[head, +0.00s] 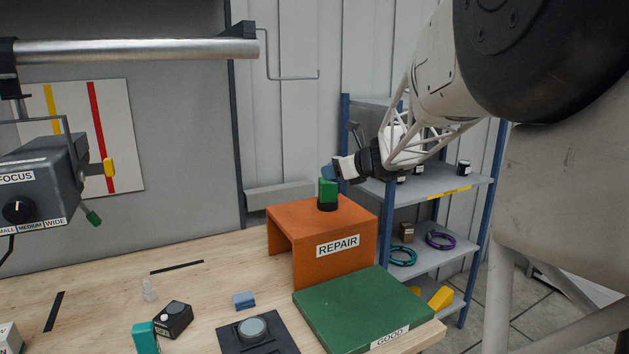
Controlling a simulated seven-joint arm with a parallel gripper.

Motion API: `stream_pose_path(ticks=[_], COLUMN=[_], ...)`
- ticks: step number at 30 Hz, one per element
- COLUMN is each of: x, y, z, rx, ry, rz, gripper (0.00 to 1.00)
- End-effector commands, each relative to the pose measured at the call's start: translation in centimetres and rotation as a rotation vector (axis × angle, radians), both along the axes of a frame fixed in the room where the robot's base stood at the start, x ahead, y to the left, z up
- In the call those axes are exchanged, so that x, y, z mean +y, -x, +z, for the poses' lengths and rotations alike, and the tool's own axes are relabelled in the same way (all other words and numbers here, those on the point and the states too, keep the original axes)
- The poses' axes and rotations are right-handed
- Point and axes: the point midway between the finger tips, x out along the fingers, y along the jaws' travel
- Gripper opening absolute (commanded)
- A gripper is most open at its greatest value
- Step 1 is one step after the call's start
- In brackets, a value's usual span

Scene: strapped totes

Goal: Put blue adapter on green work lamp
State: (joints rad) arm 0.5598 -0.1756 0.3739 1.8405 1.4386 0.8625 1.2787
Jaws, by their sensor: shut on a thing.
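The green work lamp (328,192), a small upright green piece on a dark base, stands on top of the orange REPAIR stand (295,262). My gripper (335,170) reaches in from the right, with its white fingers beside the lamp's top.
A green GOOD board (360,308) lies in front of the stand. On the bench are a blue block (244,300), a black device (173,320), a teal item (144,338) and a dark pad (232,343). A blue-framed shelf (440,183) stands behind right.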

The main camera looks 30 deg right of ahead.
Motion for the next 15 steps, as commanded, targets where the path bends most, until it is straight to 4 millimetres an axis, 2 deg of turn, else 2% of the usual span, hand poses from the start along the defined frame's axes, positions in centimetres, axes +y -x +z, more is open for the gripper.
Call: stream_pose_path(ticks=[8,15], x=[-0.1,-0.8], y=[-0.2,-2.1], z=[0.0,-0.2], rx=[0.000,0.000], ry=[0.000,0.000], rz=[0.000,0.001], gripper=[0.19,0.19])
